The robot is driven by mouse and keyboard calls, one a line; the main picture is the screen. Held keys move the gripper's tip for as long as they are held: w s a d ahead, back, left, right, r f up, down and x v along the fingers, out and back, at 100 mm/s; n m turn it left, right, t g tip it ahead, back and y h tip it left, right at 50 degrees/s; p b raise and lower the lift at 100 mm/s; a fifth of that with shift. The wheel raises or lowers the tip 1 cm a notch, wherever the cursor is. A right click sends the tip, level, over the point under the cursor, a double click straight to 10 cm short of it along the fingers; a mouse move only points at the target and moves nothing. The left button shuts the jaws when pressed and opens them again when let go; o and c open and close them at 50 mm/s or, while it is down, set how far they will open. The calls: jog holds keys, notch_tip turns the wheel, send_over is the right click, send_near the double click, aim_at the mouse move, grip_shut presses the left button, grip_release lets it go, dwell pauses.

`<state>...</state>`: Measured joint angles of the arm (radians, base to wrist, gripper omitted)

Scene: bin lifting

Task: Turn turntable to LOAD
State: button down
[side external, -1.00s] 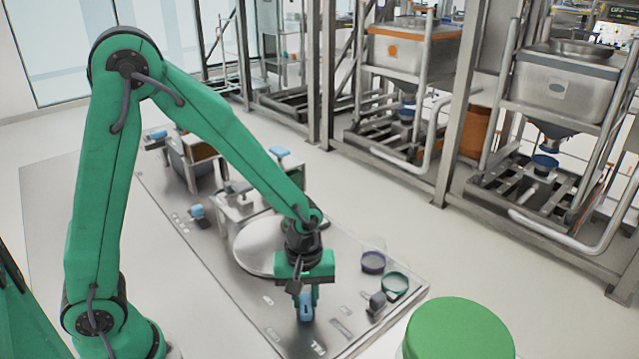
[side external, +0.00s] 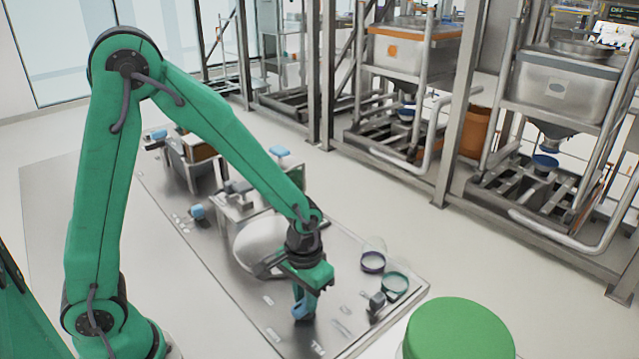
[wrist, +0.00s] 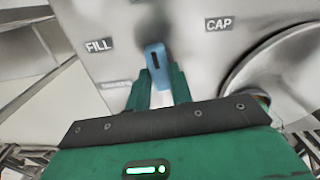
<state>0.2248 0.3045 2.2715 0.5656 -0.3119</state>
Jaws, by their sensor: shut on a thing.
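My gripper (side external: 304,294) points down at the front of the metal plate (side external: 215,290). It is shut on a blue knob (side external: 303,311), which also shows between its fingers in the wrist view (wrist: 156,66). The knob has a dark line on top. Near it on the panel are the labels FILL (wrist: 99,46) and CAP (wrist: 219,24); a third label (wrist: 116,84) is too blurred to read. The round pale turntable (side external: 258,238) lies behind my gripper, partly hidden by my arm. I cannot read a LOAD label.
A purple-rimmed ring (side external: 373,262) and a green-rimmed ring (side external: 395,284) stand right of my gripper, with a small grey knob (side external: 377,301) near them. A large green lid (side external: 458,330) is at the front right. Metal frames with hoppers (side external: 563,90) stand behind.

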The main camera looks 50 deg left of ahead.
jog(key=shift+m, duration=0.5)
jog(key=c, duration=1.2)
grip_release()
jog(key=shift+c, duration=0.2)
jog(key=shift+r, duration=0.1)
jog(key=shift+r, duration=3.8)
jog(key=shift+r, duration=0.15)
